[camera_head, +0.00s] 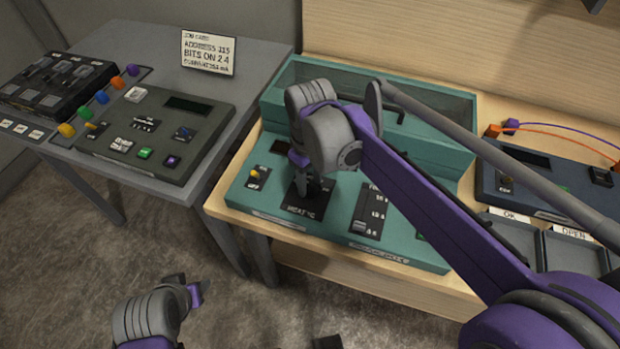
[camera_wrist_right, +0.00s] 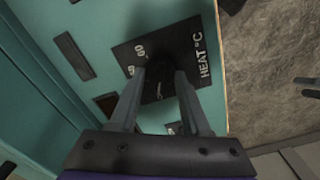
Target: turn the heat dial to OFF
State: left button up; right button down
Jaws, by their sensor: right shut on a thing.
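The heat dial (camera_wrist_right: 160,88) is a dark knob on a black plate (camera_wrist_right: 188,48) lettered "HEAT °C" in the right wrist view. The plate (camera_head: 304,209) also shows on the teal console in the head view. My right gripper (camera_wrist_right: 160,78) is shut on the dial, with one finger on each side of it. In the head view my right gripper (camera_head: 309,186) comes down onto the plate and mostly hides the dial. The dial's pointer and the OFF mark cannot be made out. My left gripper (camera_head: 188,289) hangs low over the floor, away from the console; its jaw opening is unclear.
The teal console (camera_head: 242,200) also carries a yellow-tipped switch (camera_head: 255,174) and a slider panel (camera_head: 370,212). A raised teal box (camera_head: 440,140) stands behind. A grey console (camera_head: 195,165) is at left, a dark blue one (camera_head: 545,195) at right. Trays (camera_head: 572,250) sit front right.

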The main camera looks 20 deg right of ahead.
aim_at(310, 184)
jog(key=shift+n, duration=0.3)
dwell(0.4)
jog(key=shift+c, duration=1.8)
grip_release()
jog(key=shift+r, duration=0.1)
notch_tip(310, 184, up, 11)
jog(key=shift+f+p, duration=0.2)
jog(key=shift+p, duration=0.2)
